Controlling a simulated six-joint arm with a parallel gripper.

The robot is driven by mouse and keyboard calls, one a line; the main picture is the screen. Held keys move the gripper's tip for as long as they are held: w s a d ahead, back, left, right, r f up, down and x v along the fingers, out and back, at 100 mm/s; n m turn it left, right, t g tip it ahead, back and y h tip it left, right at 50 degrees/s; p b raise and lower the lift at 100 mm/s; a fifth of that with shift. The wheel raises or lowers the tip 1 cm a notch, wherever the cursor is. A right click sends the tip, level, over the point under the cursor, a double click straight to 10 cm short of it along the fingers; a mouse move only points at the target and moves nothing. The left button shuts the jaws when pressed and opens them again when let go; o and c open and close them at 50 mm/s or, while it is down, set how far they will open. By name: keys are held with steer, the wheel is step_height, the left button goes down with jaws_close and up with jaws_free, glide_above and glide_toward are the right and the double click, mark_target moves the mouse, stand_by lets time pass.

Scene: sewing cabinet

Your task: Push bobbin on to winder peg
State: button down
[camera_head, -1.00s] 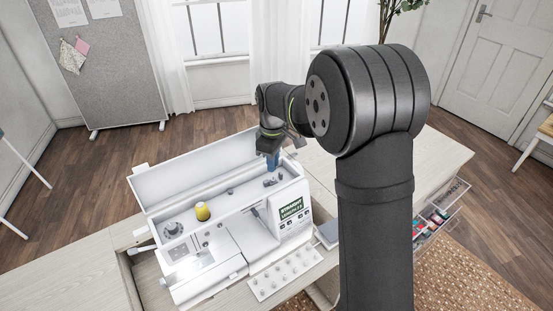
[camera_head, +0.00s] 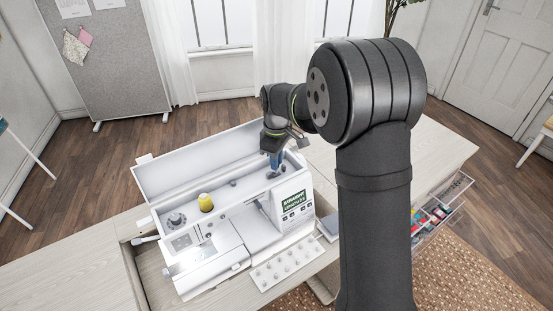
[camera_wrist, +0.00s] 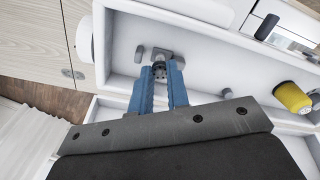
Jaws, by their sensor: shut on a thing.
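My gripper (camera_wrist: 161,72) reaches down into the open top of the white sewing machine (camera_head: 293,228), near its right end. In the wrist view its blue fingers are shut on a small grey bobbin (camera_wrist: 160,71) at their tips. The bobbin is at the winder spot on the machine's top, close to a grey bracket-like part (camera_wrist: 163,54). The peg is hidden, and I cannot tell how far down on it the bobbin sits. In the head view my gripper (camera_head: 274,172) shows at the right end of the top, and the bobbin there is too small to make out.
A yellow thread spool (camera_head: 206,202) stands on the machine's top to the left. The raised white lid (camera_head: 200,160) forms a wall behind. A tray of several bobbins (camera_head: 287,268) lies in front. An open drawer (camera_head: 436,215) is at the right.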

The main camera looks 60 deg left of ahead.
steer(key=shift+f, duration=0.8)
stand_by(0.5)
steer(key=c, duration=1.3)
jaws_free()
steer(key=shift+w+r, duration=0.1)
steer(key=shift+r, duration=0.15)
step_height(320, 180, up, 17)
steer(key=shift+s, duration=0.25)
steer(key=shift+f, duration=0.1)
step_height(320, 180, down, 17)
steer(key=shift+w+f, duration=0.1)
